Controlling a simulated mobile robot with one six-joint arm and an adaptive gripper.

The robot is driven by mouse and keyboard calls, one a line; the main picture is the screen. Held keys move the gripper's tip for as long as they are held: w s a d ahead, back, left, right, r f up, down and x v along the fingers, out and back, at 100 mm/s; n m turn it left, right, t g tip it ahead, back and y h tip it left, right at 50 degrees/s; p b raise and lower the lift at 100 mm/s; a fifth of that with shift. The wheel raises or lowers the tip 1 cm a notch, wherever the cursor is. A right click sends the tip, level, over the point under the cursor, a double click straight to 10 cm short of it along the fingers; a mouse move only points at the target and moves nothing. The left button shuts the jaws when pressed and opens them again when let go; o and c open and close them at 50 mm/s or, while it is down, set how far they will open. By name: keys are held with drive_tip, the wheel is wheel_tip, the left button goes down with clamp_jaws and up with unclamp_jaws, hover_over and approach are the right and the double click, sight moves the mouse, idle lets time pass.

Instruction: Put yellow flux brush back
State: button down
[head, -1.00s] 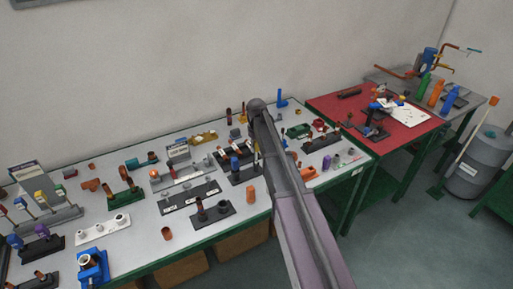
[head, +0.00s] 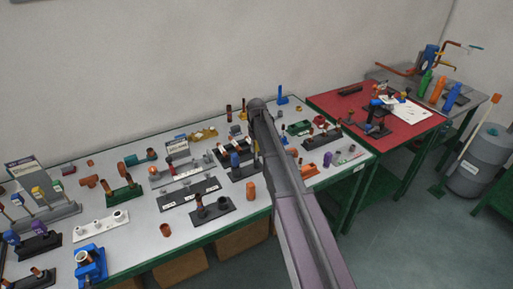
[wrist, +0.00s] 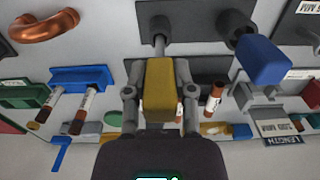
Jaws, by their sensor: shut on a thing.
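In the wrist view my gripper (wrist: 160,105) is shut on the yellow flux brush (wrist: 159,88), one finger on each side of its blocky handle. Its thin grey stem points away to a round dark socket on a black holder (wrist: 196,28). I cannot tell whether the stem tip is inside the socket or just over it. A blue brush (wrist: 264,58) stands by the other socket of this holder. In the head view the blue brush (head: 235,160) shows left of my arm; a sliver of yellow (head: 257,147) shows beside the arm, which hides my gripper.
The grey bench (head: 145,262) is crowded with fittings and holders. A copper elbow (wrist: 45,27) and brown-tipped tubes (wrist: 82,110) lie around the gripper in the wrist view. An orange cylinder (head: 251,190) stands near the front edge. A red table (head: 398,139) stands to the right.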

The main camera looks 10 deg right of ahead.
drive_tip(key=shift+f+b, duration=0.95)
drive_tip(key=shift+f, duration=0.05)
drive_tip(key=shift+c, duration=1.9)
unclamp_jaws()
drive_tip(key=shift+r, duration=0.25)
wheel_tip(320, 180, up, 10)
drive_tip(key=p, duration=1)
drive_tip(key=shift+f, duration=0.2)
drive_tip(key=s+m, duration=0.3)
drive_tip(key=s, duration=2.6)
drive_tip(key=shift+a+m, duration=0.3)
